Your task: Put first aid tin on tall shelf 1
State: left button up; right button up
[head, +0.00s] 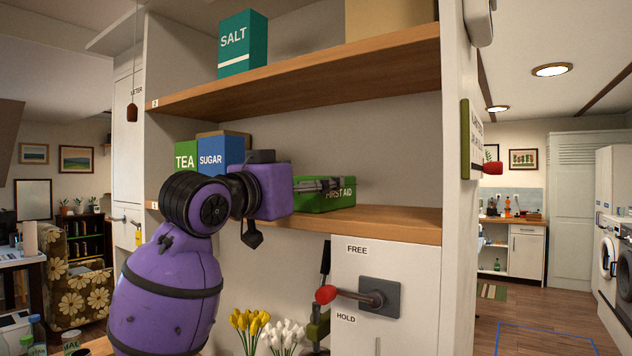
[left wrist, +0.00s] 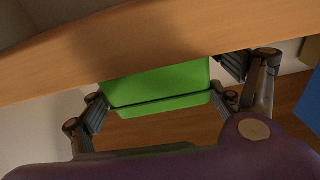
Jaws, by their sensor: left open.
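The green first aid tin (head: 325,204) is at the lower wooden shelf board (head: 395,229) of the tall white shelf unit and appears to rest on it. My left gripper (head: 322,185) reaches in from the left, open, with its fingers by the tin's top and side. In the left wrist view the tin (left wrist: 155,88) lies between the two spread fingers of the gripper (left wrist: 165,98), beside the board (left wrist: 130,50). Whether the fingers touch it I cannot tell. My right gripper is not in view.
A green tea box (head: 186,156) and blue sugar box (head: 212,155) stand left on the same board. A salt box (head: 242,45) stands on the upper board (head: 310,68). Below are a red-knobbed lever (head: 350,296) and flowers (head: 250,325). The board right of the tin is clear.

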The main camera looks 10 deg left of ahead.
pick_arm(q)
jog(key=v, duration=0.9)
jog(key=shift+s+a, duration=0.15)
jog(key=shift+s, duration=0.1)
jog(key=shift+f, duration=0.1)
